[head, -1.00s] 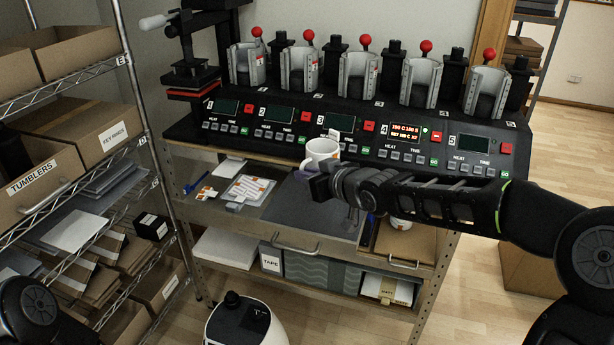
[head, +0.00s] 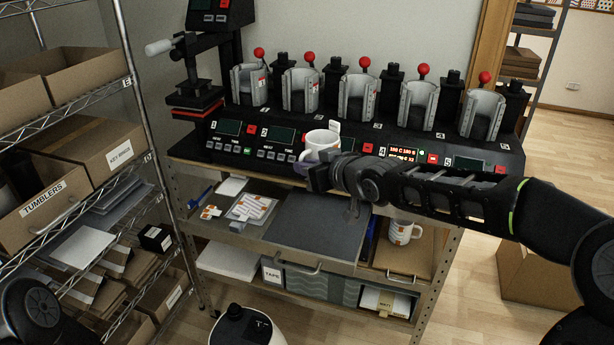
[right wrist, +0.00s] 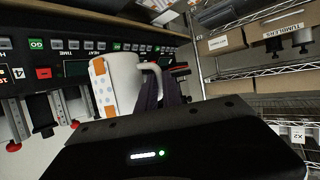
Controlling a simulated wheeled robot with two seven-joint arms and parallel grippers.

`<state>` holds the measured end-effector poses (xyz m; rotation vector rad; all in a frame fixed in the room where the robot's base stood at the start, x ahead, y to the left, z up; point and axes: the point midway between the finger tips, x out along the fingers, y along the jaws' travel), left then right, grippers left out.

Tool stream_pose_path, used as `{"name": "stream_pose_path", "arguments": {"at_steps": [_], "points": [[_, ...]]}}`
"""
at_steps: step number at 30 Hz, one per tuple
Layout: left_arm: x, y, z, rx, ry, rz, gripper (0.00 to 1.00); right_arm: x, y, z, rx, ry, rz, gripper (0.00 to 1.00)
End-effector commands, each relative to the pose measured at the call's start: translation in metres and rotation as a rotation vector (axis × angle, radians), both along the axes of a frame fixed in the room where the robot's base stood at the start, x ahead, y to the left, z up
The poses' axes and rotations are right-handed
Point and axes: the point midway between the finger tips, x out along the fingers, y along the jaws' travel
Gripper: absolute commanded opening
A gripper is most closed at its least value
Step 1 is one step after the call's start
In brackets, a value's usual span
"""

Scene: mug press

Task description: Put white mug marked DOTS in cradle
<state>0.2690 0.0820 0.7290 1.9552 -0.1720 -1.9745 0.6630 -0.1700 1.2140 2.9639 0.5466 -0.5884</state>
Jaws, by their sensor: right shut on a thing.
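The white mug (head: 322,143) is held up in front of the press's third control panel. In the right wrist view the mug (right wrist: 122,84) shows pale bluish dots and an orange patch, with its handle toward my fingers. My right gripper (head: 313,172) is shut on the mug at its handle side; the dark fingers (right wrist: 160,95) show by the handle. Several silver cradles with red-knobbed levers stand in a row on the press, among them the middle cradle (head: 357,98), and the ones in view look empty. My left gripper is out of view; only part of my left arm shows.
Another white mug with orange marks (head: 403,232) stands on a brown tray at the right of the bench. A grey mat (head: 318,228) lies bare on the bench. The fourth panel (head: 403,154) is lit. A wire shelf with boxes (head: 75,160) stands left.

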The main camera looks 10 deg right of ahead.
Motion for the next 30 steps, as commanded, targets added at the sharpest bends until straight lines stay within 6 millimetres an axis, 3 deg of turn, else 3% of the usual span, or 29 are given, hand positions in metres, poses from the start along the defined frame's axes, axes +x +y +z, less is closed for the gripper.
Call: {"name": "stream_pose_path", "arguments": {"at_steps": [30], "points": [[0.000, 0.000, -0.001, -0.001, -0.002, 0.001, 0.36, -0.010, 0.007, 0.166, -0.001, -0.006, 0.001, 0.00]]}}
